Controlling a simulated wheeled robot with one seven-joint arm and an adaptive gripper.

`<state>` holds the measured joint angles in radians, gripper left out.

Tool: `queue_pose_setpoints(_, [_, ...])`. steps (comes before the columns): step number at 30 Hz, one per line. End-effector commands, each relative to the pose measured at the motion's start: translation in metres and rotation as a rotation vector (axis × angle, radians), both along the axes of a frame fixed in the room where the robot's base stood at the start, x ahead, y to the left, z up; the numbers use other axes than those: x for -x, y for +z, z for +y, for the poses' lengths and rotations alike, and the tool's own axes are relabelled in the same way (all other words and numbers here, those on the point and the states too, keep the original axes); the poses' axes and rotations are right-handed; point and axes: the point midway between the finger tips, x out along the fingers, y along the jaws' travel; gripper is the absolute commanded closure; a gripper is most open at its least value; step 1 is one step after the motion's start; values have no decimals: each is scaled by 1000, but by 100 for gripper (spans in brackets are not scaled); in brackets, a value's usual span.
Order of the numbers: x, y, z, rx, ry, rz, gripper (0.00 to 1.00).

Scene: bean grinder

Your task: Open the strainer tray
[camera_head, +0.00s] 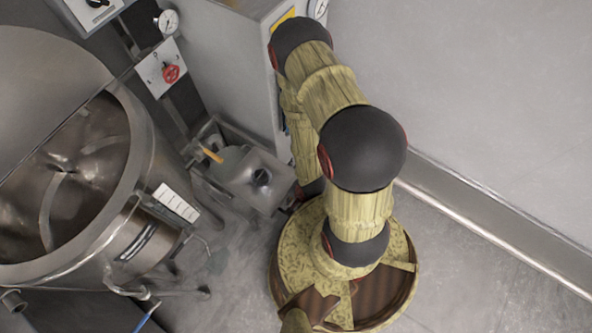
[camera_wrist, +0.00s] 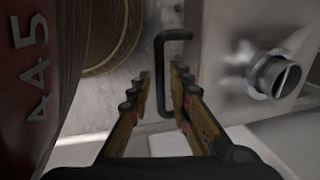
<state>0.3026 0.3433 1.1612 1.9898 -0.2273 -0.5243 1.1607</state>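My gripper (camera_wrist: 160,83) is open in the wrist view, with its two ridged fingers apart. A dark bent handle (camera_wrist: 162,55) has its upright bar in line with the gap between the fingertips. I cannot tell whether the fingers touch it. A grey metal box (camera_wrist: 226,75) with a round slotted knob (camera_wrist: 275,76) is just right of the handle; I take it to be the strainer tray housing. The box (camera_head: 272,195) also shows in the head view, left of my arm. My gripper is hidden behind my arm there.
A large steel vessel (camera_head: 150,150) stands at the left in the head view. A tall grey cabinet (camera_head: 232,65) is behind the box. A wall with a metal skirting (camera_head: 480,215) runs along the right. The floor (camera_head: 470,265) at lower right is clear.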

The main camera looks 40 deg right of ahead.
Motion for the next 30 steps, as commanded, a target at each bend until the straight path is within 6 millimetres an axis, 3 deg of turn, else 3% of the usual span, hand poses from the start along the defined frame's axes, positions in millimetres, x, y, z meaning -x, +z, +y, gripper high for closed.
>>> queue_pose_setpoints(3, [0, 0, 0, 0, 0, 0, 71])
queue_pose_setpoints(16, [0, 8, -1, 1, -1, -2, 71])
queue_pose_setpoints(30, [14, 85, -6, 1, -2, -5, 71])
